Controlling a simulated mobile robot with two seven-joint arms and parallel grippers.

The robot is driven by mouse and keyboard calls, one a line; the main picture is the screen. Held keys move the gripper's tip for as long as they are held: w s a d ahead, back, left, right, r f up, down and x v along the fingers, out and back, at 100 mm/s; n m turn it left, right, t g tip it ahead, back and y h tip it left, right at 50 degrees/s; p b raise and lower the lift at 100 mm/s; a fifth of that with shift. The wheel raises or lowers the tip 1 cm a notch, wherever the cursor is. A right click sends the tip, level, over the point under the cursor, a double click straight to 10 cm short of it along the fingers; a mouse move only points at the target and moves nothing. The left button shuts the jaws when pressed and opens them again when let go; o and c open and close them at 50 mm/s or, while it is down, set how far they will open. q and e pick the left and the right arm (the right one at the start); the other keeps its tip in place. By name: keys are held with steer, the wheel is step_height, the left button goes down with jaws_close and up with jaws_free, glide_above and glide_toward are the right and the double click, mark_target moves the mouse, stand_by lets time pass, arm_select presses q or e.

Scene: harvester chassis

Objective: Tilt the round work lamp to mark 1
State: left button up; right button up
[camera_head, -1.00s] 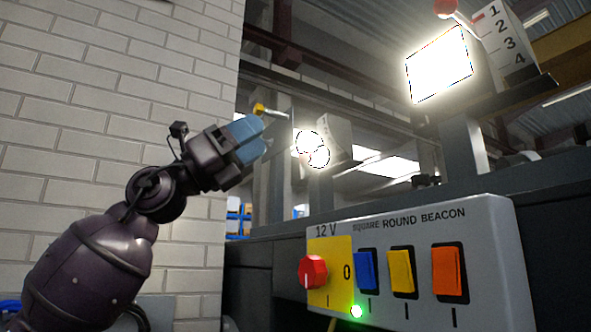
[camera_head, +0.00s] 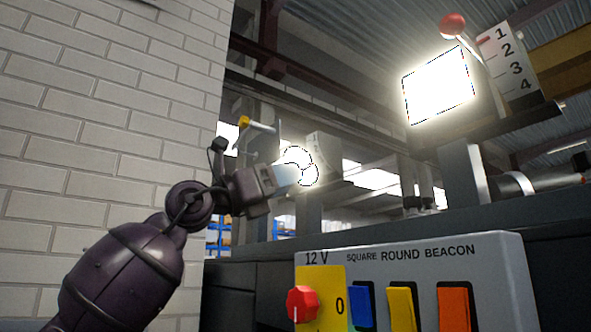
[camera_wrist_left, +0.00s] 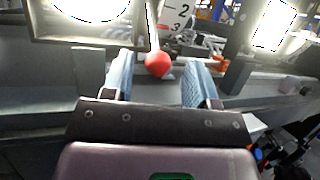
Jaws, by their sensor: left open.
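The round work lamp (camera_head: 299,166) glows behind my left gripper in the head view; its face is overexposed. A lever with a yellow knob (camera_head: 244,121) stands up and left of it. The pale scale plate (camera_head: 318,150) beside the lamp is too small to read, so its mark is unclear. My left gripper (camera_head: 287,177) is open and empty, its blue fingertips overlapping the lamp's left edge in the picture; I cannot tell if they touch. In the left wrist view, a red knob (camera_wrist_left: 158,64) shows between the fingers, with a plate marked 2 and 3 behind.
A lit square lamp (camera_head: 438,86) with a red-knobbed lever (camera_head: 453,25) and plate 1 to 4 (camera_head: 513,65) stands at right. A switch panel (camera_head: 490,262) with a red rotary knob (camera_head: 302,304) is below. A brick wall (camera_head: 100,120) fills the left.

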arm_select(q)
steer(key=shift+x, duration=1.25)
steer(key=shift+w+a+f, duration=0.1)
jaws_close()
